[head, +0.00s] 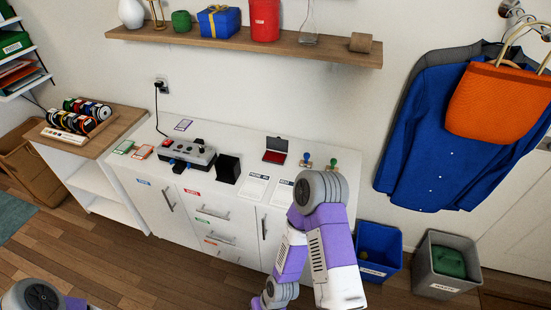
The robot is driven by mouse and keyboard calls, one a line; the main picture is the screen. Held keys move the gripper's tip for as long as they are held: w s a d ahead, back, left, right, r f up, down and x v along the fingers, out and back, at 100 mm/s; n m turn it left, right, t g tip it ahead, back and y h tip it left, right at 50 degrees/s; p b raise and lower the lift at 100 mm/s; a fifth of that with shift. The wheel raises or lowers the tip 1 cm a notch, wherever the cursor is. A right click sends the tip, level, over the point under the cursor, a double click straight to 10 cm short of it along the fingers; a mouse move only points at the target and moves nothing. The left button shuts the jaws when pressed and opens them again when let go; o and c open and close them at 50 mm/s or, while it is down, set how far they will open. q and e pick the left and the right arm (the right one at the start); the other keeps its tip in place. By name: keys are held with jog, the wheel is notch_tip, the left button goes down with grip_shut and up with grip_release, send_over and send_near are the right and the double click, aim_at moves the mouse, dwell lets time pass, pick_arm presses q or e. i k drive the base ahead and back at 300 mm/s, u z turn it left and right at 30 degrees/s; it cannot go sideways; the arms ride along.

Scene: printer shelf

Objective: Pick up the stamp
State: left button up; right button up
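Two stamps stand on the white cabinet top (258,150) near its right end. One has a blue handle (306,156); the other has a green handle (333,157). A red ink pad (276,156) with its dark lid raised lies just left of them. My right arm rises in front of the cabinet's right end, its bent joint just below the stamps. Neither of my grippers shows; only a rounded part of my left arm is at the lower left edge.
A grey device (190,153) and a black box (228,168) stand on the cabinet, with printed cards (255,187) near its front edge. A wooden shelf (340,52) hangs above. A blue bin (379,250) and a grey bin (446,265) stand at right.

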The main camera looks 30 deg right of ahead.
aim_at(305, 163)
jog(key=z, duration=1.25)
